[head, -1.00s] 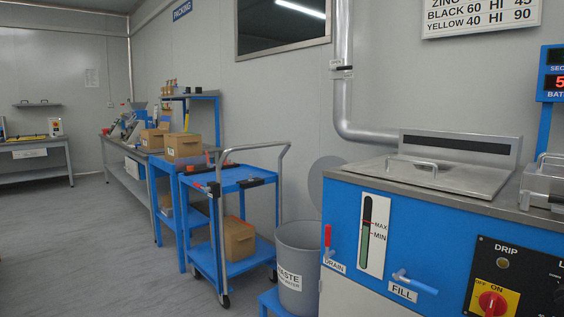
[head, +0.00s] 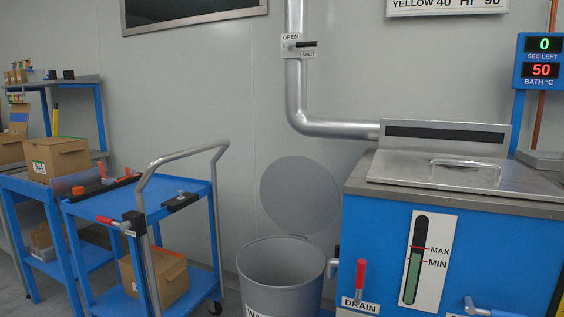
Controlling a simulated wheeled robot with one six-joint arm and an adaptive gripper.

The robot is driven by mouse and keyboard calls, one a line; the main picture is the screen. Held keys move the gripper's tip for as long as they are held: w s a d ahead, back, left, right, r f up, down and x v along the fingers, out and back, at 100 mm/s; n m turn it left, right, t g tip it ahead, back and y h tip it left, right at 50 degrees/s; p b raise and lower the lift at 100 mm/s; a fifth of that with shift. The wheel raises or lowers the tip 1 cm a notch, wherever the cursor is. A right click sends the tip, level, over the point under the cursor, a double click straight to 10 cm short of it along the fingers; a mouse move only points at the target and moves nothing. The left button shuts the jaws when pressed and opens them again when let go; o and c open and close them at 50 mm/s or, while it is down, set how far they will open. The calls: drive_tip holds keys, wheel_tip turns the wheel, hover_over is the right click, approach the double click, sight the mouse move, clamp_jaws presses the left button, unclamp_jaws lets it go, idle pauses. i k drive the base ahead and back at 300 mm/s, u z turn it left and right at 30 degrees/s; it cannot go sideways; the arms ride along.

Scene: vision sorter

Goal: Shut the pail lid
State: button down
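The grey pail (head: 281,269) stands in the head view between the blue trolley and the blue bath cabinet, its lower part cut off by the frame. Its round grey lid (head: 300,196) is raised, standing nearly upright behind the rim near the wall. The pail's mouth is open and its inside looks empty as far as I can see. Part of a label shows low on its front. My gripper is not in view.
The blue trolley (head: 190,188) with a curved grey handle stands left of the pail, a cardboard box (head: 165,280) on its lower shelf. The bath cabinet (head: 380,240) with a red drain lever (head: 361,274) stands close on the right. A pipe (head: 297,90) runs down the wall behind.

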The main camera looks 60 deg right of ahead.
sight(297, 193)
drive_tip(key=z, duration=0.55)
drive_tip(key=i, duration=0.95)
drive_tip(key=z, duration=0.9)
